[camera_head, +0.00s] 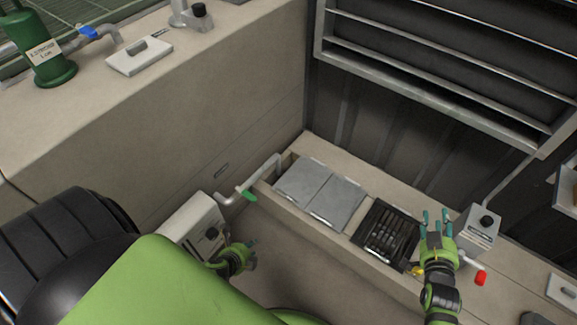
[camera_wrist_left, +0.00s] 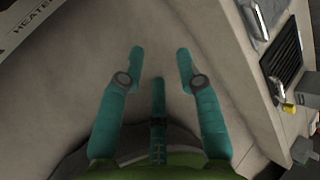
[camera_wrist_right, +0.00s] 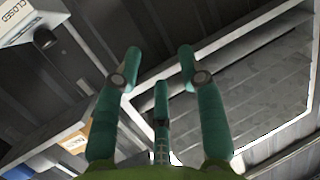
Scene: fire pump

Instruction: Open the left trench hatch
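Two flat grey metal hatches lie closed side by side in the low ledge in the head view: the left hatch (camera_head: 302,181) and the right hatch (camera_head: 336,202). My right gripper (camera_head: 437,217) is open and empty, raised to the right of the hatches near a grey control box; in the right wrist view its fingers (camera_wrist_right: 160,65) point at louvred panels. My left gripper (camera_head: 251,246) is low, left of the ledge and apart from the hatches. The left wrist view shows its fingers (camera_wrist_left: 160,65) spread, with nothing between them.
A black grate (camera_head: 386,235) lies right of the hatches. A pipe with a green handle (camera_head: 249,195) stands at the ledge's left end. The grey box (camera_head: 480,228) has a black knob; a red handle (camera_head: 481,278) is below it. A louvred panel (camera_head: 440,70) rises behind.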

